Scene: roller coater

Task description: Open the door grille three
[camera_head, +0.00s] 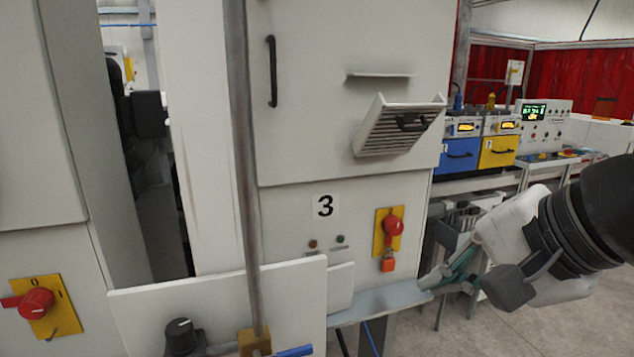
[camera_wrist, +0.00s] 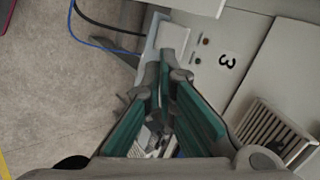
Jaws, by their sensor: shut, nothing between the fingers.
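The grille (camera_head: 385,137) is on the light grey cabinet (camera_head: 330,40) above the number 3 label (camera_head: 325,206). It is a slatted flap with a dark handle (camera_head: 411,123) and juts out from the cabinet front at a slant. It also shows at the lower right of the wrist view (camera_wrist: 268,128). My gripper (camera_head: 432,277) is low and to the right of the grille, apart from it, near a grey ledge. In the wrist view its teal-padded fingers (camera_wrist: 160,75) meet at the tips with nothing between them.
A red switch on a yellow plate (camera_head: 390,229) is below the grille. A thin horizontal lip (camera_head: 380,75) and a vertical door handle (camera_head: 271,71) are above it. A metal pole (camera_head: 243,170) stands in front of the cabinet. Blue and yellow drawers (camera_head: 498,150) stand at the right.

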